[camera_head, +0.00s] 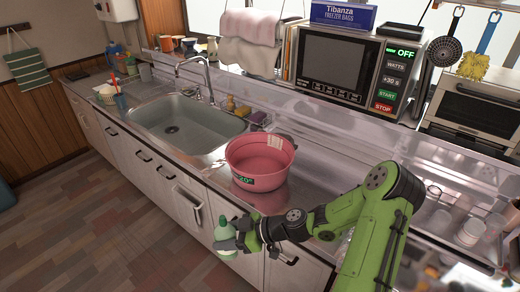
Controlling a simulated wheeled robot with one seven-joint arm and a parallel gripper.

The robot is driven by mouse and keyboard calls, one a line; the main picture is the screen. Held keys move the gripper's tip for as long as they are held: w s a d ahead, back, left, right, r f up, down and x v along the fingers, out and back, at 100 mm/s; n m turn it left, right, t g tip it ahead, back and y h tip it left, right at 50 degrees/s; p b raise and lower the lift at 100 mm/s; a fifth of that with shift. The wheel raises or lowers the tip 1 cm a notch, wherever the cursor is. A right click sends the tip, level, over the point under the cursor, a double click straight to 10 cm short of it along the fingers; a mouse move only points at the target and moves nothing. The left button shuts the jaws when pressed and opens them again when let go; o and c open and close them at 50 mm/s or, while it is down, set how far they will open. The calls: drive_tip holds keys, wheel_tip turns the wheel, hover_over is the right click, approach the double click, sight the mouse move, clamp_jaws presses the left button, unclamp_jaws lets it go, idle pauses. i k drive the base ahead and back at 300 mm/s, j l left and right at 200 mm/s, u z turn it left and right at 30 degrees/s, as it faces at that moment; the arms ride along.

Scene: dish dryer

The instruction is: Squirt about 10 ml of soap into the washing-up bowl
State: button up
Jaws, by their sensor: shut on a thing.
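A pink washing-up bowl (260,160) stands on the steel counter to the right of the sink. A green display on its front seems to read 20 with a small mark. Its visible inner wall is pink, and I cannot make out any soap in it. My gripper (228,240) is shut on a green soap bottle (224,231) with a pale tip. The gripper hides part of the bottle.
The sink (185,122) with its tap (205,75) lies left of the bowl. Sponges (240,111) sit behind it. A microwave (335,67) stands on a shelf at the back. Glasses (470,231) stand at the right.

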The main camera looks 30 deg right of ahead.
sight(258, 161)
drive_tip(key=i+j+z, duration=0.65)
drive_tip(key=j, duration=0.25)
drive_tip(key=i+j+z, duration=0.1)
drive_tip(key=j+z, duration=0.15)
drive_tip(key=i+j+z, duration=0.2)
drive_tip(key=j, duration=0.25)
drive_tip(key=k, duration=0.05)
